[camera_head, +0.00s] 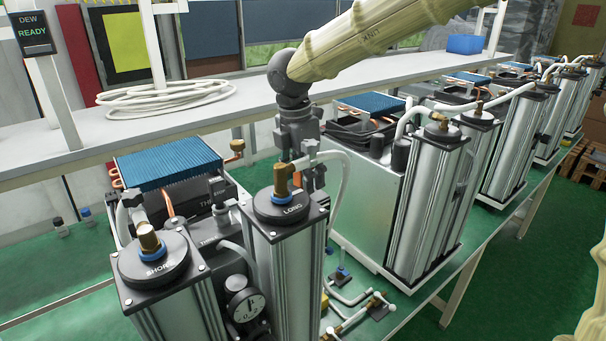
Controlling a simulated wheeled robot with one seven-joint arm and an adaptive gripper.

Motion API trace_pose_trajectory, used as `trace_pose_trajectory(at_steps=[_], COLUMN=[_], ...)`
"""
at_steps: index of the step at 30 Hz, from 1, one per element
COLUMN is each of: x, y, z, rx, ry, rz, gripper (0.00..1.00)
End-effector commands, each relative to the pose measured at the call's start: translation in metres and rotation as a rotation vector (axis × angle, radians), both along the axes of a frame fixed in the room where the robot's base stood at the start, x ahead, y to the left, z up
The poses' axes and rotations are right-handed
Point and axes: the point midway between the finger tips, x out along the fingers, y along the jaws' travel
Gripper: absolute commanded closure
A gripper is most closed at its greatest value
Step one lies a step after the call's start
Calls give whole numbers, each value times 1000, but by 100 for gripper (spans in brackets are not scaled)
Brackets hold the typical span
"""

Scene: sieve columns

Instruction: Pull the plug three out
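No plug marked three can be made out. The nearest machine has two silver columns with black caps, labelled SHORT (154,256) and LONG (283,206). A brass fitting (149,240) stands on the SHORT cap and another brass fitting (282,178) on the LONG cap. My gripper (303,178) hangs pointing down from my arm, just behind the LONG cap and close to its fitting and white hose. Its fingertips are small and partly hidden, so I cannot tell whether they touch anything or are open or shut.
A white shelf (250,107) crosses behind my arm and holds a coiled white hose (165,97) and a blue box (465,44). A screen (34,33) reads DEW READY. Several similar machines (385,190) recede to the right. A gauge (245,305) sits between the near columns.

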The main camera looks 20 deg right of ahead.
Motion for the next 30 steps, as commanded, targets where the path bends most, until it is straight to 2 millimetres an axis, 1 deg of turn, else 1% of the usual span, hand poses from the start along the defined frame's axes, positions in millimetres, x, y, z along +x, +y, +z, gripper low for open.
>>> trace_pose_trajectory(at_steps=[7, 11, 14, 24, 30], x=[0, 0, 0, -3, -4], y=[0, 2, 3, 9, 12], z=[2, 13, 27, 88, 111], rx=[0, 1, 2, 1, 0], ry=[-1, -3, -3, -3, -1], rz=[0, -1, -2, -2, 0], gripper=[43, 43, 43, 43, 43])
